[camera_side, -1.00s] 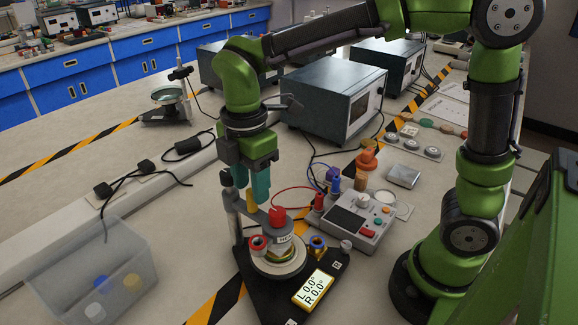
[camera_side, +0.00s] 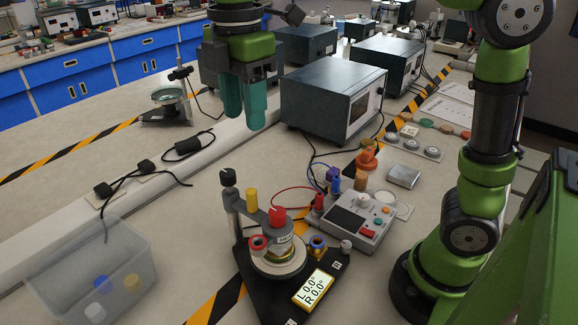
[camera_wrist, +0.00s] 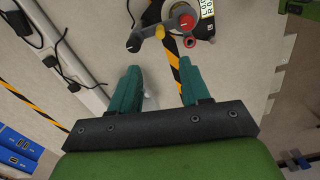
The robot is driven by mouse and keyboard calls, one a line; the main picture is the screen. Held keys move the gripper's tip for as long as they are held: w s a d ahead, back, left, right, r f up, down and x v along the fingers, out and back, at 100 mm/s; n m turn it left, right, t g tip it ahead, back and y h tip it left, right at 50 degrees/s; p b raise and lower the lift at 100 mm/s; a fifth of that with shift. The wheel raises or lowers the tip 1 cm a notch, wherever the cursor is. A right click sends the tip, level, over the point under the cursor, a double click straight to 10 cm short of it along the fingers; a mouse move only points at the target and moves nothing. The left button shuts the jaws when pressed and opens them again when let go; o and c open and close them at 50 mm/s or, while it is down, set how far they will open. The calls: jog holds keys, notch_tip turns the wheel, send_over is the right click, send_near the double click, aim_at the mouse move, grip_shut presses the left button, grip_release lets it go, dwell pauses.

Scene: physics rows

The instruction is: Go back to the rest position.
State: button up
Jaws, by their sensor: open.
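My gripper (camera_side: 244,108) hangs in the air with its teal fingers pointing down, high above the bench and clear of the apparatus. In the wrist view its two fingers (camera_wrist: 158,80) stand apart with nothing between them. Below it stands a physics apparatus (camera_side: 277,262) on a black base, with a red knob (camera_side: 277,214), a yellow cylinder (camera_side: 251,199) and a black knob (camera_side: 228,178) on its arm. A yellow display (camera_side: 314,288) on the base reads L 0.0°, R 0.0°. The apparatus also shows at the top of the wrist view (camera_wrist: 187,22).
A control box (camera_side: 352,218) with cables stands right of the apparatus. A clear bin (camera_side: 92,270) with coloured caps is at the lower left. Large instrument boxes (camera_side: 330,92) stand behind, near the gripper. A round dish on a stand (camera_side: 168,97) is to its left.

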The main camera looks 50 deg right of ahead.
jog(key=s+d+f+m+t+y, duration=0.2)
jog(key=s+d+f+m+t, duration=0.5)
jog(key=m, duration=1.3)
jog(key=s+d+f, duration=0.2)
jog(key=d, duration=0.2)
jog(key=shift+s+d+f, duration=0.15)
jog(key=shift+d+f, duration=0.2)
jog(key=shift+f, duration=0.05)
